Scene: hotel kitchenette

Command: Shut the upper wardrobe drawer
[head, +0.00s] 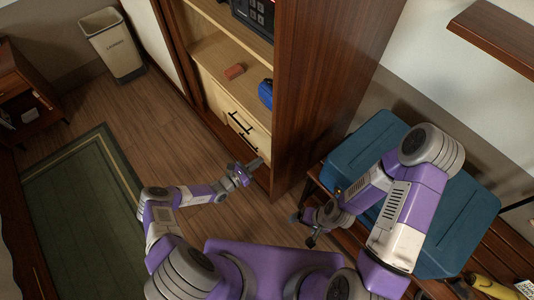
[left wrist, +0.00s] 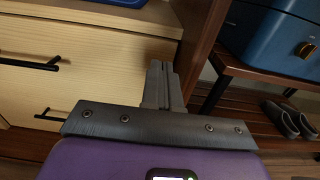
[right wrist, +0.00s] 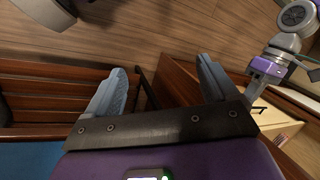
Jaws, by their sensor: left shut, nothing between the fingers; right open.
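The upper wardrobe drawer (head: 225,102) has a pale wood front and a black bar handle, below the open shelf of the wardrobe. In the left wrist view its front (left wrist: 100,62) fills the left side, with its handle at the far left. I cannot tell how far it stands out. My left gripper (head: 258,163) is shut and empty, in front of the drawers' right end. In the left wrist view its fingertips (left wrist: 162,66) overlap the right end of the upper front; contact is unclear. My right gripper (head: 301,226) is open and empty, by the bench.
The lower drawer (left wrist: 85,100) sits beneath, with its own black handle. The wardrobe's dark side panel (head: 320,90) rises right of the drawers. A blue suitcase (head: 455,225) lies on the slatted bench. Shoes (left wrist: 285,119) are under it. Wooden floor (head: 160,120) is clear left of the wardrobe.

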